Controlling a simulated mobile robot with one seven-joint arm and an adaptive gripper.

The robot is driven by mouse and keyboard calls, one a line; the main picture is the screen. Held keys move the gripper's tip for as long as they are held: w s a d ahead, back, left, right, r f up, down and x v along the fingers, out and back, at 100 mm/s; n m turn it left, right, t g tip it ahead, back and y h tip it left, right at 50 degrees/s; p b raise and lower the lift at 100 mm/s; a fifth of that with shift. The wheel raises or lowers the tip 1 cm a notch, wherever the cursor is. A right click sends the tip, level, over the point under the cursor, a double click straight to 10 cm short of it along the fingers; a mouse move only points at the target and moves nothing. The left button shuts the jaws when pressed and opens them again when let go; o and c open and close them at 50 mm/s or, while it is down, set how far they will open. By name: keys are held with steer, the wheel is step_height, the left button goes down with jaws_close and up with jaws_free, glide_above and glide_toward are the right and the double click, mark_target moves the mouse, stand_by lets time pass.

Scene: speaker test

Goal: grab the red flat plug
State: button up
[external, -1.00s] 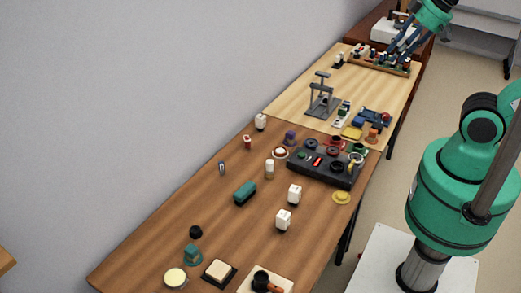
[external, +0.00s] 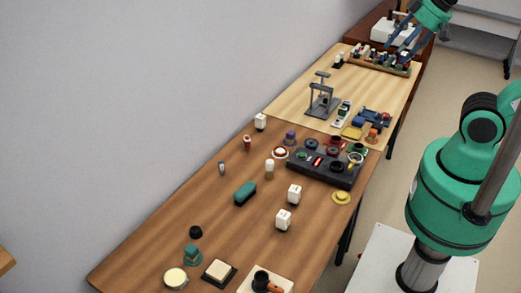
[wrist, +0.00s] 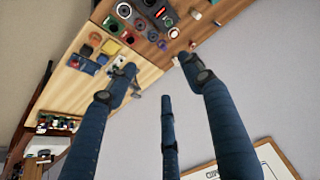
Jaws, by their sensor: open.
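My gripper (external: 403,43) is at the far end of the tables, above the long wooden rack (external: 368,65) of several small plug-like pieces. Its three blue fingers are spread and empty in the wrist view (wrist: 160,76). The rack (wrist: 58,122) lies at the lower left there, apart from the fingers. The pieces in the rack are too small to tell which one is a red flat plug. A red piece (external: 336,142) lies beyond the dark panel (external: 334,177), and a small red part (external: 318,161) shows on the panel.
A grey stand (external: 322,100), a yellow block (external: 351,132) and a blue object (external: 374,117) stand on the pale table. The brown table holds a green block (external: 245,193) and white cubes (external: 283,219). A white machine (external: 392,30) stands behind the rack.

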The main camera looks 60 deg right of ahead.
steer(key=w+a+n+g, duration=0.1)
steer(key=w+a+n, duration=0.15)
steer(key=w, duration=1.35)
steer(key=n+g+y+p, duration=0.1)
steer(key=n+g, duration=0.2)
steer(key=n, duration=0.4)
glide_above(247, 138)
steer(key=s+d, duration=0.1)
steer(key=d, duration=0.1)
step_height(247, 138, down, 34)
steer(key=r, duration=0.1)
steer(key=shift+a+f, duration=0.25)
steer(key=shift+f, duration=0.1)
steer(key=shift+w+a+f+b, duration=0.1)
steer(key=shift+w+a+f, duration=0.05)
steer(key=shift+f, duration=1.25)
steer(key=shift+w+a+f+b, duration=0.1)
steer(key=shift+a+f, duration=0.05)
steer(key=shift+f, duration=1.2)
steer(key=shift+w+a+f+b, duration=0.1)
steer(key=shift+w+a+f, duration=0.05)
steer(key=shift+f, duration=1.25)
steer(key=shift+f, duration=0.1)
steer(key=shift+w+a+f+b, duration=0.15)
steer(key=shift+f+b, duration=0.1)
steer(key=shift+f, duration=1)
steer(key=shift+a+f+b, duration=0.15)
steer(key=shift+f+b, duration=0.05)
steer(key=shift+f, duration=1.05)
